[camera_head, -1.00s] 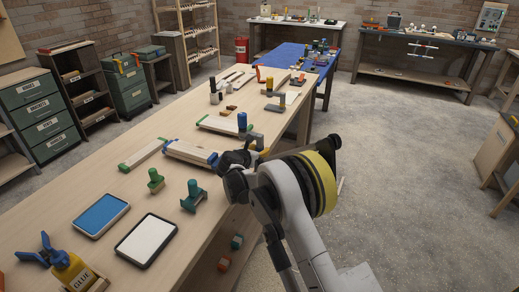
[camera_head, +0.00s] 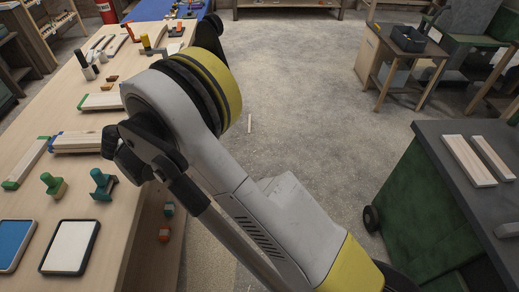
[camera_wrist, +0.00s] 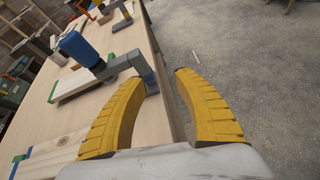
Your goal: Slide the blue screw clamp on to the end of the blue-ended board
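The blue screw clamp, with a blue handle (camera_wrist: 75,46) and a grey frame (camera_wrist: 122,64), shows in the wrist view. It stands at the bench's edge beside a green-ended board (camera_wrist: 82,84); whether it touches that board I cannot tell. My gripper (camera_wrist: 160,78) is open, its two yellow fingers apart. The clamp's near grey end lies just by the left fingertip, and I see no grip on it. The blue-ended board (camera_head: 80,142) lies on the bench, its right end hidden behind my arm in the head view. My arm also hides the clamp there.
The wooden bench (camera_head: 110,195) also holds green clamps (camera_head: 103,183), a white pad (camera_head: 70,246) and a blue pad (camera_head: 14,240). A yellow-handled clamp (camera_wrist: 103,5) stands farther along. A green cabinet (camera_head: 440,190) with boards (camera_head: 468,160) stands right.

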